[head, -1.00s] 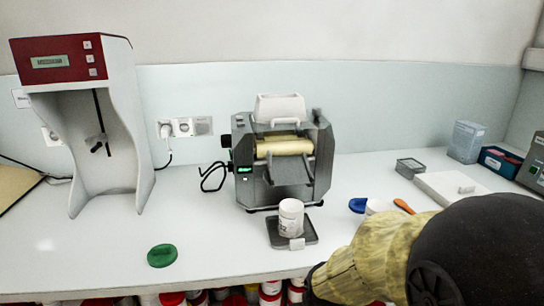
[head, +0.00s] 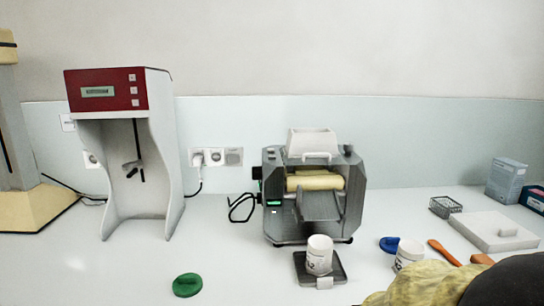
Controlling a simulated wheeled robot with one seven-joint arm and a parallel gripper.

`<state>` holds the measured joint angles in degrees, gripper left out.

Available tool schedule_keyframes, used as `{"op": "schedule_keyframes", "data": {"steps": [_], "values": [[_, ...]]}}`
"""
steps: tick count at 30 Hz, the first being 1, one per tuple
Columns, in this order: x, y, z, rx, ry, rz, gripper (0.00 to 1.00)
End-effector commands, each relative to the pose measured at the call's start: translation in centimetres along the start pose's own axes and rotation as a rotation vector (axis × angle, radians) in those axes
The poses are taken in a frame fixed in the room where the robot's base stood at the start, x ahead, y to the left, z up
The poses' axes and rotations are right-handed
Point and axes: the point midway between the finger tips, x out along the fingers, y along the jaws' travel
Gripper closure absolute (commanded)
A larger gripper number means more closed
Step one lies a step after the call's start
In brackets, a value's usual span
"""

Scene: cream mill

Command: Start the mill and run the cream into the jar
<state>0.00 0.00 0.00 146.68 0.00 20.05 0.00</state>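The grey mill (head: 336,215) stands on the counter right of the picture's middle, with cream-coloured rollers (head: 315,183) and a white hopper (head: 312,143) on top. A small green-lit panel (head: 274,203) is on its left side. A white jar (head: 319,254) stands upright and open on a dark tray (head: 338,272) in front of the mill, below its sloping apron (head: 320,207). Whether cream is in the jar or on the rollers cannot be told. My gripper is out of view; only part of my arm shows at the bottom right.
A green lid (head: 187,285) lies front left. At right are a blue lid (head: 389,244), a second white jar (head: 408,253), an orange spatula (head: 443,251), a wire basket (head: 445,206) and a white flat device (head: 492,231). A red-topped mixer (head: 107,92) stands left.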

Motion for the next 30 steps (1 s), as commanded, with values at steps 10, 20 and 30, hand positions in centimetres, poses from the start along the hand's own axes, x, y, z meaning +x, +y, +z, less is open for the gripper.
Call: {"op": "schedule_keyframes", "data": {"steps": [10, 20, 30], "values": [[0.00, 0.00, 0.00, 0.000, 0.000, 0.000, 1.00], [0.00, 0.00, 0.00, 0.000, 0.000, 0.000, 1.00], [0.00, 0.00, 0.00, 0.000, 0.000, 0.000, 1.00]]}}
